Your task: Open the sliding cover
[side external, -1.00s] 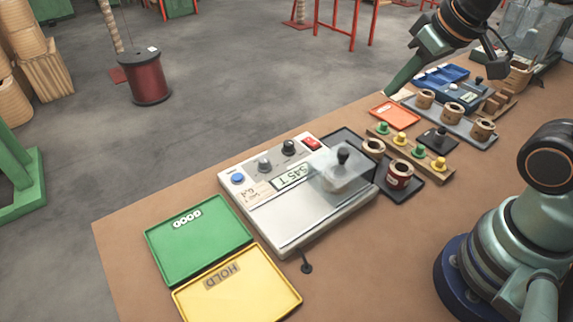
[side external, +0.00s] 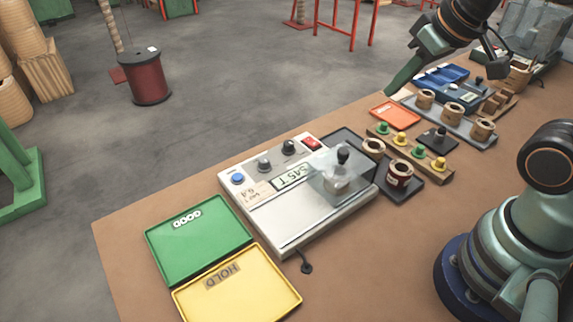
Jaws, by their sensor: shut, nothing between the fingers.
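The sliding cover (side external: 327,186) is a clear panel with a black knob (side external: 343,156) standing at its right part. It lies over the right end of the white tester (side external: 290,222), and a pale round shape shows through it below the knob. My gripper (side external: 389,93) is at the upper right, its green fingers shut with nothing between them. It points down and left near the orange tray, well beyond the cover and apart from it. I cannot tell its exact height above the table.
The green GOOD tray (side external: 199,246) and yellow HOLD tray (side external: 240,291) are on the left. An orange tray (side external: 394,115) lies near my gripper.

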